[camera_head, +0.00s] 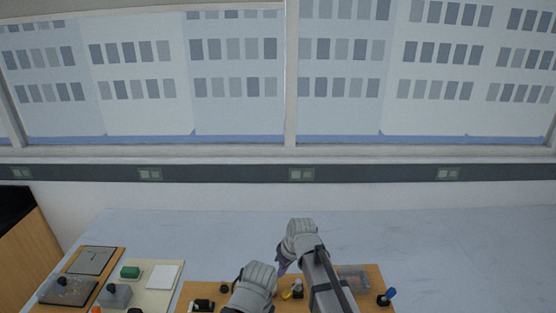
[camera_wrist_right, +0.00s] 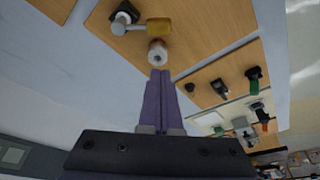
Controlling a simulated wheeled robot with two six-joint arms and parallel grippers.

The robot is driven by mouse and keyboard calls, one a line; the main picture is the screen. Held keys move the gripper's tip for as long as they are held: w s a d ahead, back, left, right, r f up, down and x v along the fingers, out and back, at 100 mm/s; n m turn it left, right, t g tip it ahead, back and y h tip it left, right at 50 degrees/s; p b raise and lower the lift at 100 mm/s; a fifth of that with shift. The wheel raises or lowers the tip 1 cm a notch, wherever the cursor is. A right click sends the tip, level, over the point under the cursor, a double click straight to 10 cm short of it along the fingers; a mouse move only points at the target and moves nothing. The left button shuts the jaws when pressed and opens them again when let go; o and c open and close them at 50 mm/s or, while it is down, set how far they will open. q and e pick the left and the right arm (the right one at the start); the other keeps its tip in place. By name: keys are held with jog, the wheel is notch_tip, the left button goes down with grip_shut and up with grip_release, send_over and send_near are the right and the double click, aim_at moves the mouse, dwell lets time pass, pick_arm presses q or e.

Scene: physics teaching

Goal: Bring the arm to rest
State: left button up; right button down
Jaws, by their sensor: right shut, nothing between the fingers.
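My right gripper (camera_head: 281,267) reaches in above the wooden board at the front of the table, its fingers partly hidden by its own grey housing. In the right wrist view its two purple fingers (camera_wrist_right: 160,75) are pressed together with nothing between them. Their tips appear just below a small white-ended cylinder (camera_wrist_right: 157,56) in the picture; I cannot tell whether they touch it. My left gripper (camera_head: 252,287) is at the bottom edge, left of the right one; its fingers are mostly hidden.
A wooden board (camera_head: 376,285) holds small parts, including a blue-topped piece (camera_head: 387,296) and a yellow piece (camera_head: 290,293). Boards at the left hold a green block (camera_head: 130,272) and a white card (camera_head: 165,276). The bluish tabletop (camera_head: 430,235) behind is clear up to the wall.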

jog(key=s+d+f+m+g+h+b, duration=0.1)
jog(key=s+d+f+m+h, duration=0.1)
jog(key=s, duration=0.8)
jog(key=s+d+f+m+g+h+b, duration=0.1)
jog(key=s+d+f+m+b, duration=0.1)
jog(key=s, duration=0.7)
jog(key=shift+s+d+f+m+g+h, duration=0.15)
jog(key=shift+s+f+m+g+h, duration=0.15)
jog(key=shift+s+m+g+h, duration=0.15)
jog(key=shift+w, duration=0.15)
